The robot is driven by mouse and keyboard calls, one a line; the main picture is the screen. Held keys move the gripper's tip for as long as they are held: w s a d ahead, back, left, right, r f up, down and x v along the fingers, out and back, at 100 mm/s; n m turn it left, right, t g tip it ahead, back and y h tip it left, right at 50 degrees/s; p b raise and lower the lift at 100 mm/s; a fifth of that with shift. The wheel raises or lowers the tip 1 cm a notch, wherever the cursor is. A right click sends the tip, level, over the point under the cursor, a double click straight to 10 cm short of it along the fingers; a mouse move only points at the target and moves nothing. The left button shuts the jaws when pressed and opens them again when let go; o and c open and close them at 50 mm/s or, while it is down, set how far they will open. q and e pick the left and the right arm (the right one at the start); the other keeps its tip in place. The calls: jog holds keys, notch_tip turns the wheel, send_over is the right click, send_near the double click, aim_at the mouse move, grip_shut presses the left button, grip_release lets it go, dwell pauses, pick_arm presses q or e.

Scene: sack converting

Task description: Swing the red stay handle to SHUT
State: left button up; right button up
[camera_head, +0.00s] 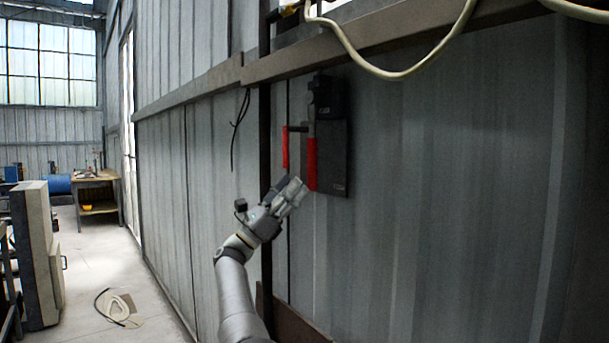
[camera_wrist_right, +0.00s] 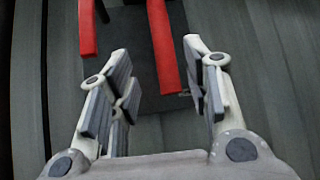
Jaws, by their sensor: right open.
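Two upright red bars show on a dark wall-mounted box: a left red bar (camera_head: 285,147) and a longer right red bar (camera_head: 312,163). A short dark link joins them near the top. I cannot tell which is the stay handle, and no SHUT mark is readable. My right gripper (camera_head: 298,190) is open, at the lower end of the right bar. In the right wrist view, the right bar (camera_wrist_right: 163,45) reaches down between the open fingers (camera_wrist_right: 155,75), with no clear contact. The left bar (camera_wrist_right: 87,28) lies outside them, to the left. My left gripper is not in view.
The dark box (camera_head: 333,150) is fixed to a grey corrugated wall (camera_head: 440,200). A beam (camera_head: 375,28) and a pale hose (camera_head: 400,73) run above it. A dark vertical post (camera_head: 265,130) stands left of the bars.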

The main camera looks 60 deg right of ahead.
jog(key=v, duration=0.4)
dwell(0.5)
